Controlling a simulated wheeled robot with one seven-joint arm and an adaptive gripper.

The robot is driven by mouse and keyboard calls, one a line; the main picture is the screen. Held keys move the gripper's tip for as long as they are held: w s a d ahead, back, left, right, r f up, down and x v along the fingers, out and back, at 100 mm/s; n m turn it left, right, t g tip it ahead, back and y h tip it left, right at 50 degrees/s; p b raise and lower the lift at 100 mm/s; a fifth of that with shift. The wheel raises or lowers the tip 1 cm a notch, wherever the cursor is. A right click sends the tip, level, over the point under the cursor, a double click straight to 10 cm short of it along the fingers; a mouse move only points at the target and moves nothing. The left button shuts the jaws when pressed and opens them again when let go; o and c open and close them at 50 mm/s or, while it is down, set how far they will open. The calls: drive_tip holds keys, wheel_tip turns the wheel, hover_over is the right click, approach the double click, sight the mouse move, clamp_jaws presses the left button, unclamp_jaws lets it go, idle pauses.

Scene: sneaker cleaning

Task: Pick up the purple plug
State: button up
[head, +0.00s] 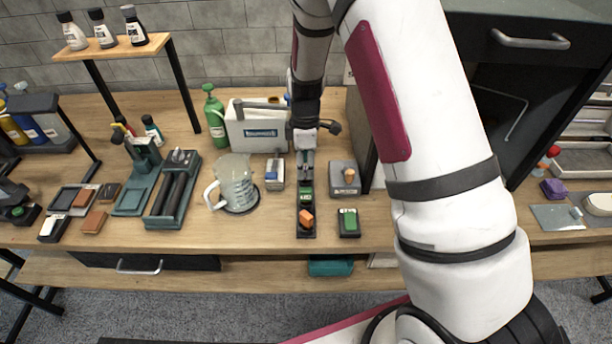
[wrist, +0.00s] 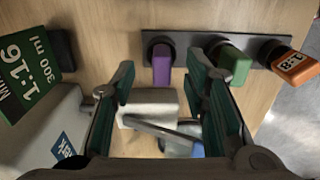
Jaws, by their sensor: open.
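The purple plug (wrist: 162,66) stands at the left end of a dark rack (wrist: 190,38) in the wrist view, beside a green plug (wrist: 233,65) and a tilted orange plug (wrist: 296,68) marked with print. My gripper (wrist: 160,76) is open and empty, with a finger on each side of the purple plug in that picture. I cannot tell whether the fingertips are level with it. In the head view my gripper (head: 305,155) is over the far end of the rack (head: 306,234), and I cannot make out the purple plug there.
A small metal box (head: 275,172) is left of the rack, with a measuring jug (head: 235,185) further left. A grey block (head: 344,178) and a green-topped block (head: 348,222) are on its right. A white caddy (head: 255,130) stands behind.

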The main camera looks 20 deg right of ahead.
sight(305, 168)
drive_tip(key=shift+s+f, duration=0.1)
drive_tip(key=shift+f, duration=1.55)
clamp_jaws()
drive_tip(key=shift+r, duration=0.15)
